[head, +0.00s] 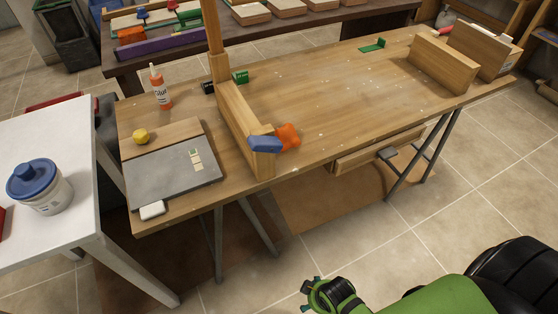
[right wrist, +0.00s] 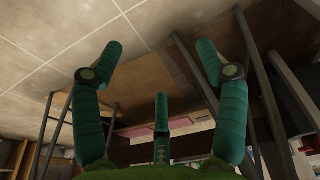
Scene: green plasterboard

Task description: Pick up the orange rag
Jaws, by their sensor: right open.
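A small orange crumpled-looking thing (head: 288,136), which looks like the orange rag, lies on the wooden workbench (head: 310,85) near its front edge. It sits beside a blue item (head: 265,144) at the near end of an upright wooden board (head: 240,115), and the two look close to touching. My right gripper (head: 325,294) is low in front of the bench, over the floor, well apart from the orange thing. In the right wrist view its green fingers (right wrist: 160,72) are spread with nothing between them. My left gripper is out of view.
A white table (head: 60,130) with a blue-lidded tub (head: 40,187) stands at left. Metal legs (head: 425,155) support the bench. The bench middle is mostly clear.

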